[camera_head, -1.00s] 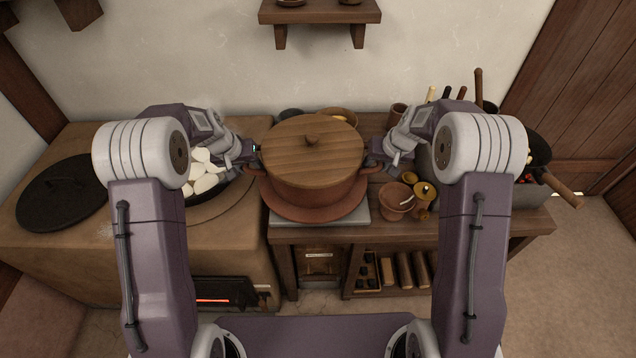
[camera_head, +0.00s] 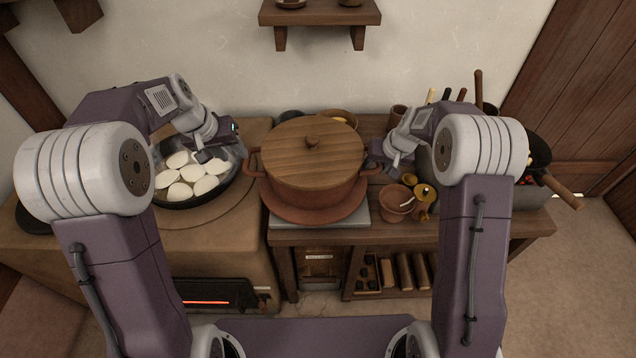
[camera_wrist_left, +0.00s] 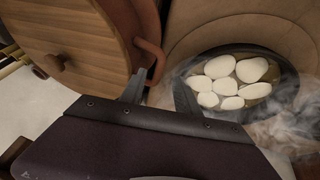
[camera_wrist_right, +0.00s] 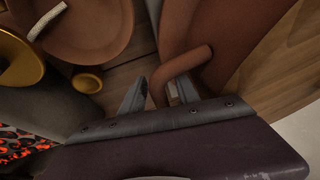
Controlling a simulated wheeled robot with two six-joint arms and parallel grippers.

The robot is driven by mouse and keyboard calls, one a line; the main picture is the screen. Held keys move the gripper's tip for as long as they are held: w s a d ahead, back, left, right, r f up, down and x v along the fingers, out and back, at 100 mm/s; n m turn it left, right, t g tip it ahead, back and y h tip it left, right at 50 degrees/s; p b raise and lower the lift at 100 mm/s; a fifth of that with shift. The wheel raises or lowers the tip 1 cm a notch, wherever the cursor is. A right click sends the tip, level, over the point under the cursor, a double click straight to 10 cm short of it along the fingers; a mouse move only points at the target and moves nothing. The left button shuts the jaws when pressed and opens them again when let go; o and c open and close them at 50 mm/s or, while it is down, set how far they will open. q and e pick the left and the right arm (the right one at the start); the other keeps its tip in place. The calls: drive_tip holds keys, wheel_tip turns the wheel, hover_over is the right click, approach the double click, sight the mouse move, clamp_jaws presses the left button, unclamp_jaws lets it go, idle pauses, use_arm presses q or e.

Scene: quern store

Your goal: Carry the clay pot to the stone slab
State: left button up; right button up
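The clay pot (camera_head: 310,195) is reddish brown with a round wooden lid (camera_head: 312,150). It stands upright on a wide clay dish (camera_head: 345,212), which rests on the pale stone slab (camera_head: 358,221). My left gripper (camera_head: 222,142) is open and empty, apart from the pot's left handle (camera_head: 253,162); its spread fingers (camera_wrist_left: 158,92) also show in the left wrist view. My right gripper (camera_head: 374,158) is at the right handle. In the right wrist view its fingers (camera_wrist_right: 160,95) stand apart, with the handle (camera_wrist_right: 170,72) reaching between them; contact is unclear.
A steaming pan (camera_head: 190,200) with several white pieces sits on the clay stove (camera_head: 225,235) at left. Small clay bowls (camera_head: 396,203) and cups crowd the pot's right. Glowing coals (camera_wrist_right: 20,145) lie further right. A wall shelf (camera_head: 320,15) hangs above.

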drive_tip(key=v, duration=1.2)
drive_tip(key=shift+w, duration=0.1)
